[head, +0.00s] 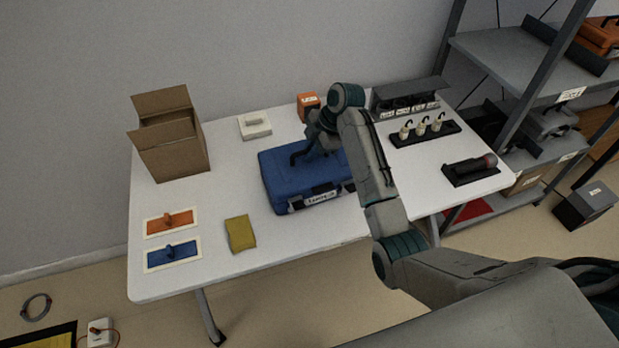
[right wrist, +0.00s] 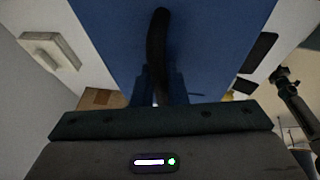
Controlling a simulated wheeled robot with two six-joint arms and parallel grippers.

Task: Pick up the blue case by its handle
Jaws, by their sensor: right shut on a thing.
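The blue case (head: 283,182) lies flat on the white table, with a labelled grey front edge facing me. Its black handle (head: 300,156) rises from the top face. My right gripper (head: 314,150) reaches down over the case and is shut on the handle. In the right wrist view the black handle (right wrist: 157,50) runs between the two fingers of the right gripper (right wrist: 163,88), with the blue case (right wrist: 215,45) behind it. The arm hides the right part of the case in the head view. I cannot tell whether the case touches the table. My left gripper is not in view.
The white table (head: 210,205) holds an open cardboard box (head: 175,150), a yellow cloth (head: 240,234), orange (head: 170,223) and blue (head: 173,254) handled plates, a white block (head: 255,127) and an orange box (head: 308,104). A grey shelf rack (head: 500,55) stands at the right.

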